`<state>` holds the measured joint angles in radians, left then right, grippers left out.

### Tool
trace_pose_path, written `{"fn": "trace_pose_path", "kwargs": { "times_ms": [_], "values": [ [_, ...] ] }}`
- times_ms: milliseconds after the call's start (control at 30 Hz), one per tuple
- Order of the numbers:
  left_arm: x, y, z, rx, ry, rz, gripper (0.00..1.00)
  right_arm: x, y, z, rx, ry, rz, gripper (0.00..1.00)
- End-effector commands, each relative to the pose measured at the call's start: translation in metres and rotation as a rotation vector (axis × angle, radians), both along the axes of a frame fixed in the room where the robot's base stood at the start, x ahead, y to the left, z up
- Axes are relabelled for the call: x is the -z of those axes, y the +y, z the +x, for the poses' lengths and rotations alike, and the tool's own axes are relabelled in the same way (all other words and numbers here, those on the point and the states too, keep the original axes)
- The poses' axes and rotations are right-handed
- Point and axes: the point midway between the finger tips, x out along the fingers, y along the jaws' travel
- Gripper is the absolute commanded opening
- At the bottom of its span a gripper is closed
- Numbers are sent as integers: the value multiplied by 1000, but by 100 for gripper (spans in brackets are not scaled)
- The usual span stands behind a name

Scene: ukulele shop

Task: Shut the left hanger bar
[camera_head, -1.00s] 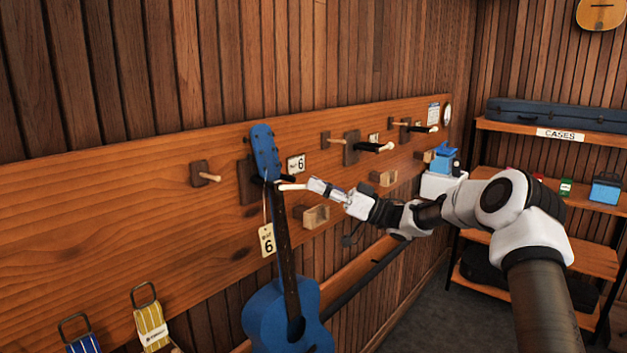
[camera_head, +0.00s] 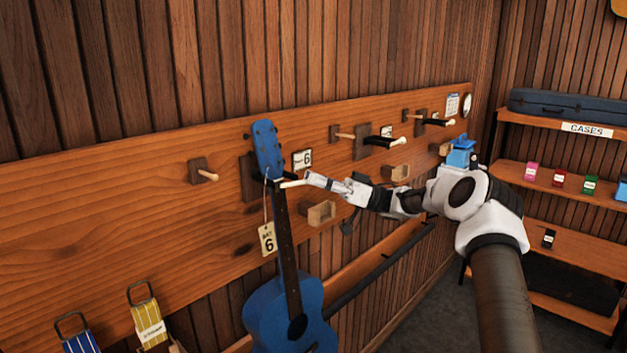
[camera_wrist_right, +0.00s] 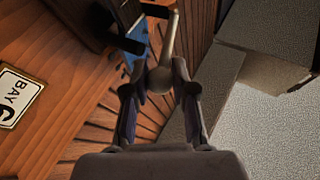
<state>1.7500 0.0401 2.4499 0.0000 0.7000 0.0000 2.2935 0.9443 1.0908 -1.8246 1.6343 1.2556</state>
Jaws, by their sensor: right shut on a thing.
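A blue ukulele (camera_head: 290,316) hangs by its headstock (camera_head: 267,150) at the left hanger, whose dark block (camera_head: 249,178) is on the wooden wall rail. The pale left hanger bar (camera_head: 291,184) sticks out to the right of the headstock, across the front of the hanger. My right gripper (camera_head: 309,180) is shut on the bar's free end. In the right wrist view, the bar (camera_wrist_right: 173,40) and its rounded end lie between the fingers of the gripper (camera_wrist_right: 160,84), with a bit of blue ukulele (camera_wrist_right: 136,44) beyond. My left gripper is out of view.
A small wooden box (camera_head: 320,213) is on the rail below my right gripper. Two more hangers (camera_head: 362,142) are farther right. A case shelf (camera_head: 560,122) stands at the right; straps hang at lower left.

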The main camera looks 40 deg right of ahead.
Motion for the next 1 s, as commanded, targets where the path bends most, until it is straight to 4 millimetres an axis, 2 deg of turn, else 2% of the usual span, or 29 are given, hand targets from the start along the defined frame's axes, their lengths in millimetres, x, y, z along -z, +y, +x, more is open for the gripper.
{"fn": "trace_pose_path", "kwargs": {
  "times_ms": [100, 133, 200, 467, 600, 733, 1000],
  "values": [
    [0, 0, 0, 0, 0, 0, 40, -1, 0, 0, -1, -1, 1, 0],
    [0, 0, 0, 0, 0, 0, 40, -1, 0, 0, 0, -2, 0, 29],
    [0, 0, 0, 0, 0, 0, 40, -1, 0, 0, 0, -2, 0, 52],
    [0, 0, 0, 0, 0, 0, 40, 0, 0, 0, 0, 0, 0, 52],
    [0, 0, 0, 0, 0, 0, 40, 3, -6, -4, 0, 0, 1, 52],
    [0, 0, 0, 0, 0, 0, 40, 13, -25, -16, 4, -1, 0, 52],
    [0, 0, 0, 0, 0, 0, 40, 38, -76, -51, 3, 1, -3, 52]
  ]
}}
